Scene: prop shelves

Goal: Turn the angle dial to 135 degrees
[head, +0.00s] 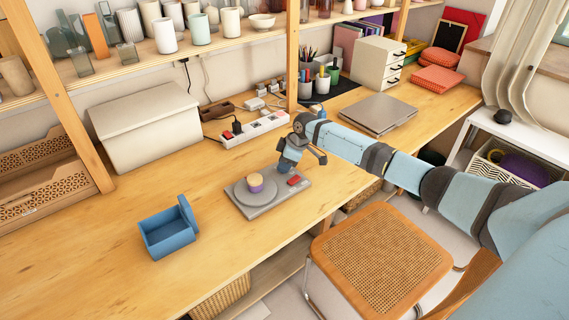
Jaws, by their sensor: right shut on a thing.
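A flat grey turntable unit (246,210) lies on the wooden bench. My right gripper (287,178) points down onto the back right part of the unit, between the disc and the red piece. It is shut on the angle dial there, which the fingers hide. I cannot read any angle marks or the dial's setting. My left gripper is out of view.
An open blue box (168,238) stands on the bench to the left. A power strip (255,130) lies behind the unit, and a grey laptop-like slab (378,114) to the right. A cane chair (380,258) is in front. Bare bench surrounds the unit's left side.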

